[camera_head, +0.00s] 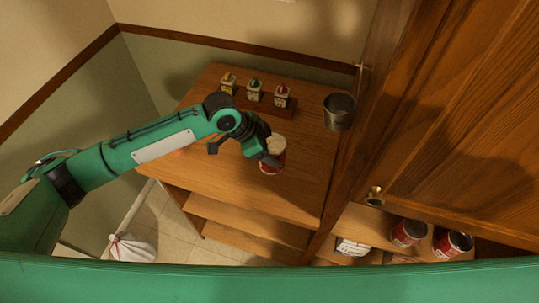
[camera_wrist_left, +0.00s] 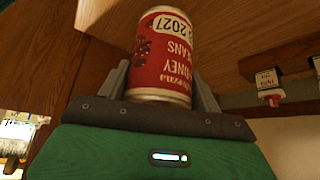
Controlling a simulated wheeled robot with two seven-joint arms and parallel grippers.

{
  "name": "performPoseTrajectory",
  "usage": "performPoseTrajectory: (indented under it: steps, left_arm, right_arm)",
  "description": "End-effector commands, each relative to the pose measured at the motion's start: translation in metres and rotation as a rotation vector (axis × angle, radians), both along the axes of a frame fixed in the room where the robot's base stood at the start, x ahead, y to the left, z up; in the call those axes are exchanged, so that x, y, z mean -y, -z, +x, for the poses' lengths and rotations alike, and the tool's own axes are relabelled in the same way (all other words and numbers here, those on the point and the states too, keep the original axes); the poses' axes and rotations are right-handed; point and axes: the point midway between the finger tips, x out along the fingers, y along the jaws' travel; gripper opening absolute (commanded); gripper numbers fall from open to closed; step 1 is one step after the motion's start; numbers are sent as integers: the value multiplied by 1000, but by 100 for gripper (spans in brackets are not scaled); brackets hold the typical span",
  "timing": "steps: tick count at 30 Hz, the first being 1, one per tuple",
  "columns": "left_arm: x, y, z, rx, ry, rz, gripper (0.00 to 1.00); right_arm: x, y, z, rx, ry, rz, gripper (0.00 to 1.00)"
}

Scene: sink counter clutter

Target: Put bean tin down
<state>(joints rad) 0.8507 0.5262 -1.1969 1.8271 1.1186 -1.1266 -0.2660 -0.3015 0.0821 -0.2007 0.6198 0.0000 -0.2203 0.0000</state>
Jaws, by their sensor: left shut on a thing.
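The bean tin (camera_head: 271,161) is a red can with a pale top, held by my left gripper (camera_head: 271,155) over the wooden shelf top (camera_head: 225,175). In the left wrist view the tin (camera_wrist_left: 163,60) shows a red label reading kidney beans, and sits between the two fingers of my left gripper (camera_wrist_left: 160,88). The head view does not show clearly whether the tin's base touches the wood. My right gripper is not in view.
Several small bottles stand in a rack (camera_head: 262,102) at the back. A metal bucket (camera_head: 339,111) is at the right. Two red tins, one here (camera_head: 408,233), sit on a lower right shelf by a wooden door (camera_head: 460,120). A white sack (camera_head: 132,248) lies on the floor.

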Motion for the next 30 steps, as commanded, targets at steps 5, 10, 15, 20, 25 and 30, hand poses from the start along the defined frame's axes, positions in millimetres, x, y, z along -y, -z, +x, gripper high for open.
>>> performPoseTrajectory:
  steps: [5,10,15,20,25,30]
  left_arm:
    - [1,13,1,2,0,-2,27]
    - [0,28,0,-1,-2,-1,27]
    - [1,52,0,0,-1,-1,27]
    - [1,56,1,3,0,-3,27]
    - [1,58,1,3,0,-3,27]
    - [0,60,0,2,0,-1,85]
  right_arm:
    - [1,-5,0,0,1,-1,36]
    - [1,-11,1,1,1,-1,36]
    - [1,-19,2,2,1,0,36]
    - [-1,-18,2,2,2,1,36]
    - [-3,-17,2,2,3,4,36]
    - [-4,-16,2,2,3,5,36]
